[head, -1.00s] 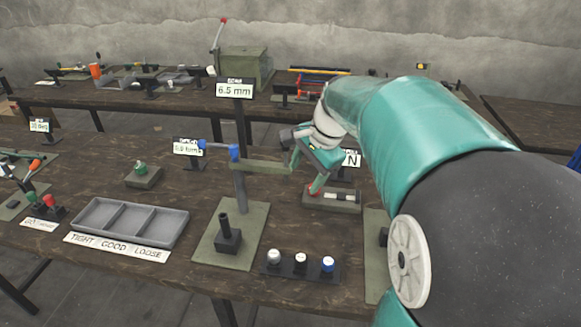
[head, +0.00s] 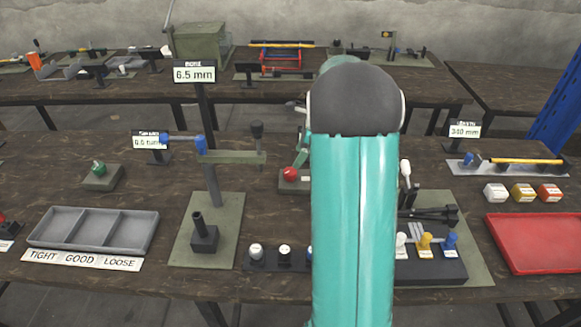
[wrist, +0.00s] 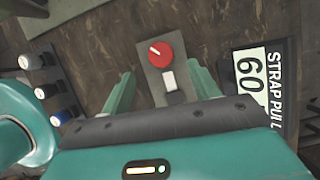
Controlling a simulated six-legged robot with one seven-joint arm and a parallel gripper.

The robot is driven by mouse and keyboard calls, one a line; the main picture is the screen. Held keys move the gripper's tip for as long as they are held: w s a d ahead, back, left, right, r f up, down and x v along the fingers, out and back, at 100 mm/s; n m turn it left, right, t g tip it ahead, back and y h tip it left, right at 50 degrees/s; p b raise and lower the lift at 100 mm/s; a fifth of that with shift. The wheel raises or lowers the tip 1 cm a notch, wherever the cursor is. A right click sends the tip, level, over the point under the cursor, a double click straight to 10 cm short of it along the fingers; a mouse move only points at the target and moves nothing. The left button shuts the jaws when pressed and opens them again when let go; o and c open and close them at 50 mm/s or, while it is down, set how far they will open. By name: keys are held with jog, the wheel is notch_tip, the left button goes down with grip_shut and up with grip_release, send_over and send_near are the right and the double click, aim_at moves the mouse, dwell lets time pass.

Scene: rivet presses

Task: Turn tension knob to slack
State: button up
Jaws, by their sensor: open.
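The red round knob (head: 290,174) sits on a small olive base on the front table, just left of my teal arm in the head view. In the wrist view the knob (wrist: 160,51) shows from above with a white pointer mark, beside a small white block on the same base. My gripper (wrist: 162,84) is open and empty, its two fingers on either side of the base, the knob past the tips. A display (wrist: 262,85) reading STRAP PULL 60 stands right of the base. In the head view my arm hides most of my gripper.
The post with the 6.5 mm sign (head: 194,73) and its blue-handled arm stands left of the knob. A rack of round knobs (wrist: 47,90) lies left in the wrist view. A red tray (head: 540,243) and a lever fixture (head: 430,215) are to the right.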

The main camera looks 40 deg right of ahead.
aim_at(291, 171)
jog(key=x, duration=0.7)
jog(key=shift+f, duration=0.1)
jog(key=c, duration=1)
